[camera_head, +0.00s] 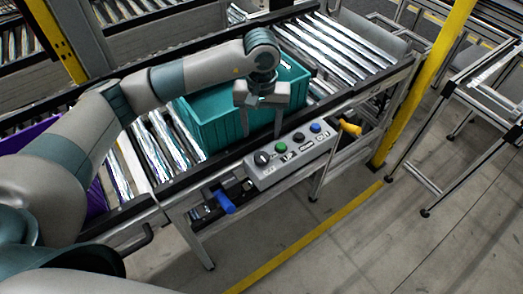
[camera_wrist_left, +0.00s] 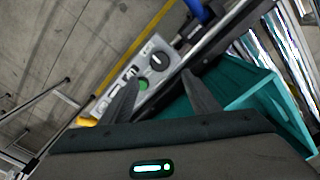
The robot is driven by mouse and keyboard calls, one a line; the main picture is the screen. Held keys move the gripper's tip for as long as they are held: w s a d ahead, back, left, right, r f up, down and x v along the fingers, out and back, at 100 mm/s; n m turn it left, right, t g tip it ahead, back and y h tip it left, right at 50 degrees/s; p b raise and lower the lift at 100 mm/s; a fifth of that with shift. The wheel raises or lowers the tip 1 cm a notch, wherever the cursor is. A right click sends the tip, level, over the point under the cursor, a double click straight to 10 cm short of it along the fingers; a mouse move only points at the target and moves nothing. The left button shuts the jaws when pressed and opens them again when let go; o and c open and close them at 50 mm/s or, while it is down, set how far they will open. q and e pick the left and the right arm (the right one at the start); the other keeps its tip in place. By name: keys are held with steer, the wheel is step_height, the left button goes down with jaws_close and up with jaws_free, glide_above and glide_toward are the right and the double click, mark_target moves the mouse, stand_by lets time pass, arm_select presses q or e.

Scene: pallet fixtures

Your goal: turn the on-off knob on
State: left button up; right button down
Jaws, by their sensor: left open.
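The on-off knob (camera_head: 261,158) is a round black dial at the left end of a grey control panel (camera_head: 255,180) on the conveyor's front side. In the left wrist view the knob (camera_wrist_left: 159,60) shows a light bar across its face. My left gripper (camera_head: 262,137) is open and empty, pointing down above the panel's left part. My right gripper is not in view.
The panel also carries a green button (camera_head: 281,147), a black button (camera_head: 299,138) and a blue button (camera_head: 316,128). A teal crate (camera_head: 215,132) sits on the rollers close behind my gripper. A blue handle (camera_head: 225,202) and a yellow handle (camera_head: 350,128) flank the panel.

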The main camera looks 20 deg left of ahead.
mark_target(262, 156)
arm_select(q)
step_height(262, 156, down, 11)
steer(key=p, duration=0.4)
steer(key=shift+r+p, duration=0.1)
steer(key=shift+p, duration=0.2)
steer(key=shift+f, duration=0.6)
steer(key=shift+c, duration=0.5)
steer(key=c, duration=0.9)
